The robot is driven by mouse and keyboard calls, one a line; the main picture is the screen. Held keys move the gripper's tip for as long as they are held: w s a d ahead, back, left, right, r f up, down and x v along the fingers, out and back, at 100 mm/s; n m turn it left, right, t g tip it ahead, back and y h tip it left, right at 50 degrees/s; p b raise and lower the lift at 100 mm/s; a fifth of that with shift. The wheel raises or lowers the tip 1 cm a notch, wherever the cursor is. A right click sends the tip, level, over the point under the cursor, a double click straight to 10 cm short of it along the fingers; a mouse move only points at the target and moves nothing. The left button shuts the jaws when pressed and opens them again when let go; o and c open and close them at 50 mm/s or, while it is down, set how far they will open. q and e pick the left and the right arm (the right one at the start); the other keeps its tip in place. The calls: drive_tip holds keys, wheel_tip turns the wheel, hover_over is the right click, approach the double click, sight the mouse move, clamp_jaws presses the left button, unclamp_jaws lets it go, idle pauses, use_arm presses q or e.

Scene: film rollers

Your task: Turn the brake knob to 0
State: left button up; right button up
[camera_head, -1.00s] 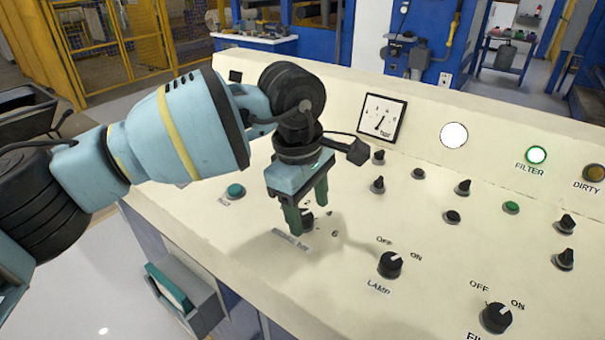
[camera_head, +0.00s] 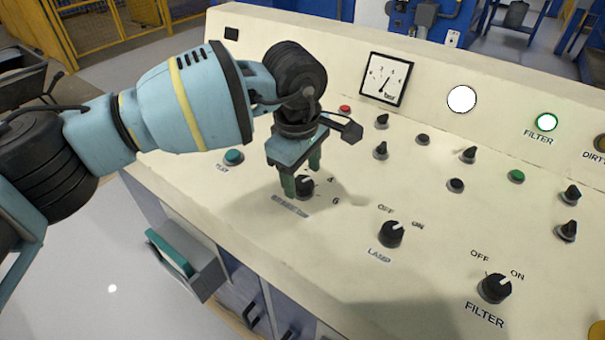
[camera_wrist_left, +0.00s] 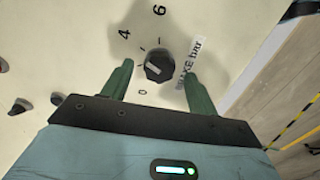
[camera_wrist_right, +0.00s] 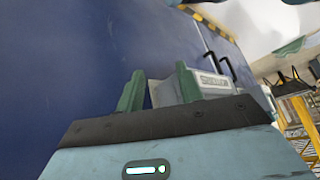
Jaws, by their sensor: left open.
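The brake knob (camera_head: 305,185) is small and black, on the cream sloped panel. Its dial shows 4 and 6 in the head view, and 0, 4 and 6 in the left wrist view (camera_wrist_left: 159,67). I cannot make out clearly where its pointer aims. My left gripper (camera_head: 302,175) is open above the panel at the knob. In the left wrist view its green fingers (camera_wrist_left: 158,84) stand apart, one on each side of the knob, with gaps.
The lamp knob (camera_head: 391,234) and filter knob (camera_head: 494,288) are to the right on the panel. A teal button (camera_head: 234,157) sits left of the left gripper. A pressure gauge (camera_head: 383,79) stands behind. A grey box (camera_head: 188,262) sticks out from the panel's front.

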use_arm(q)
drive_tip(key=shift+f, duration=0.65)
drive_tip(key=c, duration=1)
